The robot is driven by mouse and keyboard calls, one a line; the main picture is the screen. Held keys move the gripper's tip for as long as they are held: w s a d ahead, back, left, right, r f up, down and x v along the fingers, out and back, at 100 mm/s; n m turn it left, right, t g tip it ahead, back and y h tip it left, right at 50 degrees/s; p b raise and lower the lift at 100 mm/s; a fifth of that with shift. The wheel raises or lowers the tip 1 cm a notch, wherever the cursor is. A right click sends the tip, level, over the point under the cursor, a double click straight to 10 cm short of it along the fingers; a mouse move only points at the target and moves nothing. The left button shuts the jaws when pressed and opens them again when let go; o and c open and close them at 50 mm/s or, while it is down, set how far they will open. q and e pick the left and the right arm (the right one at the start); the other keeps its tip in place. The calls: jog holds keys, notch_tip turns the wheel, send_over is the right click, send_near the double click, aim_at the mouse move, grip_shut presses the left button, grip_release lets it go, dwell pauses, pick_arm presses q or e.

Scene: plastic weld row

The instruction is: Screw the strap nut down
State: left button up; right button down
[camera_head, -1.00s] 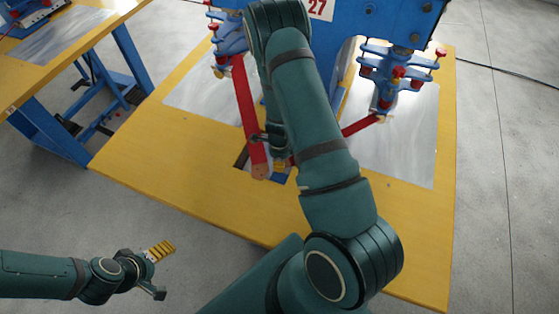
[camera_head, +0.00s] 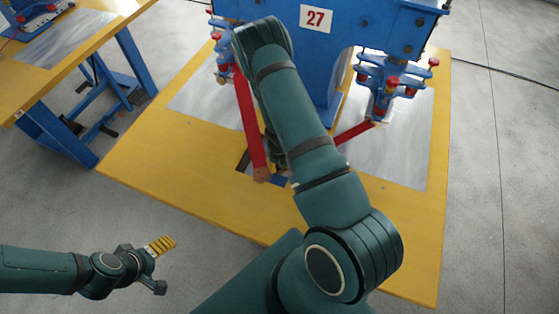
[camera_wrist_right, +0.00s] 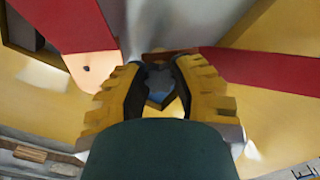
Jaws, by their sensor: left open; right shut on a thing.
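Two red straps run from the blue machine: the left strap (camera_head: 249,115) and the right strap (camera_head: 352,132). The left strap's copper-coloured end shows a hole in the right wrist view (camera_wrist_right: 92,70). The right strap (camera_wrist_right: 265,70) reaches behind my fingers there. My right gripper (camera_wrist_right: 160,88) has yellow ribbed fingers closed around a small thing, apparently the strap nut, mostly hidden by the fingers. In the head view my right arm covers that gripper. My left gripper (camera_head: 161,266) is open and empty, low at the left, away from the yellow table.
The yellow table (camera_head: 200,200) carries the blue machine (camera_head: 385,25) marked 27, with blue clamp assemblies and grey sheets on both sides. A dark opening lies near the strap ends. A second yellow table (camera_head: 75,60) stands at the upper left.

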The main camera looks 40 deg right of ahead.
jog(key=m+p, duration=0.3)
jog(key=m, duration=0.1)
jog(key=shift+r+m, duration=0.15)
jog(key=shift+m, duration=0.25)
jog(key=shift+f+m, duration=0.2)
jog(key=shift+m, duration=0.6)
jog(key=c, duration=0.9)
grip_release()
jog(key=shift+o, duration=0.2)
